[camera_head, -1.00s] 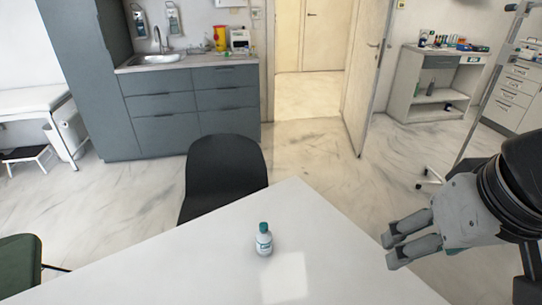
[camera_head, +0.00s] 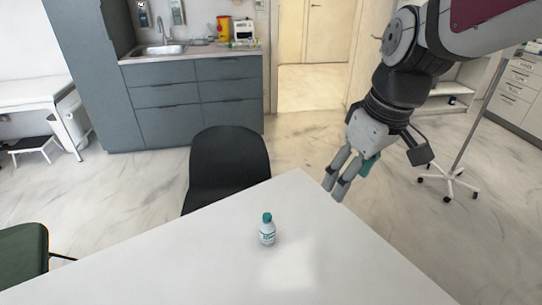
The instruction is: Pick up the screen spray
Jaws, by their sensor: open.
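A small white bottle with a teal cap and a label (camera_head: 267,231) stands upright on the white table, near its far corner. It is the only thing on the visible part of the table; its label is too small to read. My gripper (camera_head: 331,190) hangs to the right of the bottle and farther back, near the table's right far edge. Its fingers point down and to the left. It is open and empty, clear of the bottle.
The white table (camera_head: 200,270) fills the front. A black chair (camera_head: 228,165) stands behind its far edge, and a green chair (camera_head: 22,262) at the left. A wheeled stand (camera_head: 447,182) is at the right. Grey cabinets (camera_head: 195,100) line the back wall.

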